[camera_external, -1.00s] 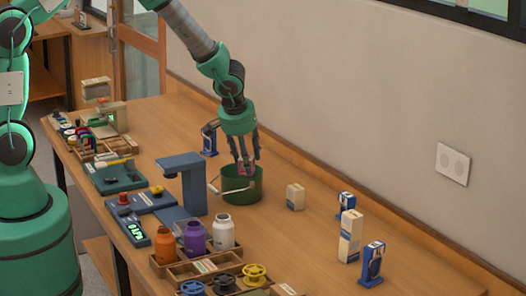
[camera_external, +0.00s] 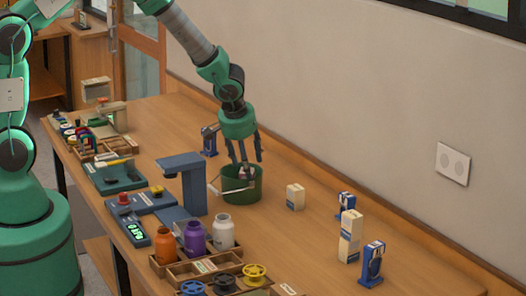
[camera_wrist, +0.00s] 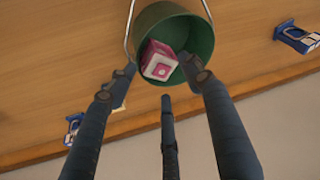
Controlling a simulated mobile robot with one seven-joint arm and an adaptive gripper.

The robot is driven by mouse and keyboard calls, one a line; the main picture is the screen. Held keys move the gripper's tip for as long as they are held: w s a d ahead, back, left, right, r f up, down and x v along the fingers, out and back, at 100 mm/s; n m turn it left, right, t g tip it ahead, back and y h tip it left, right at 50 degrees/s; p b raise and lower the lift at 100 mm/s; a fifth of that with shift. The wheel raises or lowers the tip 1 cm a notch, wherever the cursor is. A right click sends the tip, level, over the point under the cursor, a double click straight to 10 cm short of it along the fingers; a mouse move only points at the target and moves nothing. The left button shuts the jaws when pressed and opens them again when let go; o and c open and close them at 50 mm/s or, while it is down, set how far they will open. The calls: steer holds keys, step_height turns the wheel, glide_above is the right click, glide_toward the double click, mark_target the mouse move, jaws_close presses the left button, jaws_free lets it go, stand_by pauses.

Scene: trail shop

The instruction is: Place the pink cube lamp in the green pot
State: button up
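The green pot (camera_external: 243,190) stands on the wooden bench with its wire handle hanging to one side. The pink cube lamp (camera_wrist: 159,61), pink with a white face and a pink round mark, lies tilted inside the pot in the wrist view. In the external view it is mostly hidden behind the rim and fingers. My gripper (camera_external: 246,160) is over the pot's mouth with its fingers spread. The wrist view shows the open fingers (camera_wrist: 160,80) around the lamp, with clear gaps and no grip on it.
A blue-grey stand (camera_external: 184,182) rises close to the pot's left. A small white carton (camera_external: 295,197) stands to its right. Bottles (camera_external: 194,238) sit in a wooden tray in front. Blue-and-white items (camera_external: 372,264) and a tall carton (camera_external: 350,237) stand farther right. Bench between them is bare.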

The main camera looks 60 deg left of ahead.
steer(key=shift+r+p, duration=0.25)
steer(key=shift+p, duration=0.1)
steer(key=shift+r+p, duration=0.4)
steer(key=shift+p, duration=0.15)
steer(key=v, duration=1.1)
steer(key=shift+s+r+p, duration=0.2)
steer(key=shift+r+p, duration=0.1)
steer(key=shift+r, duration=0.05)
steer(key=shift+r, duration=0.1)
